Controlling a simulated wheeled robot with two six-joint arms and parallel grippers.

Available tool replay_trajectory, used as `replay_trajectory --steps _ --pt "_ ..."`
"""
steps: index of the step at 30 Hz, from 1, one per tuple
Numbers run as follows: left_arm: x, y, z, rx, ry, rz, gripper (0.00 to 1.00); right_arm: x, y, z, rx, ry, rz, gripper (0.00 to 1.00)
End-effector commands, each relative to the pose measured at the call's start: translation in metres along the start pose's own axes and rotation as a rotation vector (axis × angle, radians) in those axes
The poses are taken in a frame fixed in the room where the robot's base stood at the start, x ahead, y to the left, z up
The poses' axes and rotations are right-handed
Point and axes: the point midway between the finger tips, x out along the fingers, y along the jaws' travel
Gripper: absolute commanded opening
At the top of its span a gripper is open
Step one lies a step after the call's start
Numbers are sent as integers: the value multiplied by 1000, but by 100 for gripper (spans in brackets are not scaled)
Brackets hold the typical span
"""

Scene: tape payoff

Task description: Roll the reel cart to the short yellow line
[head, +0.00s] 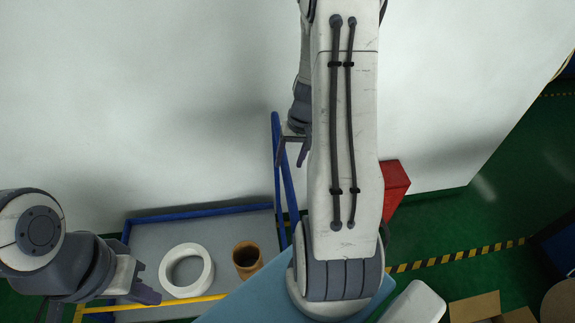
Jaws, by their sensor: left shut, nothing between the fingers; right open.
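The reel cart (228,212) shows at the lower left as a grey deck with a blue rim. A blue upright handle frame (288,190) rises at its right end. A white ring-shaped reel (168,272) and a brown hollow core (247,260) are on the deck. My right gripper (293,155) is open by the upper part of the handle; whether its fingers are around a bar cannot be told. My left gripper (148,283) is shut and empty, left of the white reel. A yellow strip (185,302) crosses the cart's near side; whether it is the floor line is unclear.
A light blue surface (242,300) lies in front, partly under my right arm. A red box (395,185) stands behind that arm. Yellow-black striped tape (460,255) marks the green floor at right, with cardboard (474,308) below it. A pale wall (180,100) closes the back.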

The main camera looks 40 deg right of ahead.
Motion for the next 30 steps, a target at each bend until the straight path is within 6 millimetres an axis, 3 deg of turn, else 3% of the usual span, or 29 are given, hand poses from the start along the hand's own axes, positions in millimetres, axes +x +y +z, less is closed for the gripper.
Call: replay_trajectory --steps 7,17,19,22,23,30 --pt "-2 0 0 0 0 0 0 30 0 1 -1 -2 0 62" --pt "-2 0 0 0 0 0 0 34 0 0 -1 0 1 62" --pt "-2 0 0 0 0 0 0 34 0 0 -1 0 1 43" --pt "-2 0 0 0 0 0 0 34 0 0 -1 0 1 4" --pt "-2 0 0 0 0 0 0 34 0 0 -1 0 1 0" --pt "-2 0 0 0 0 0 0 34 0 0 -1 0 1 0"
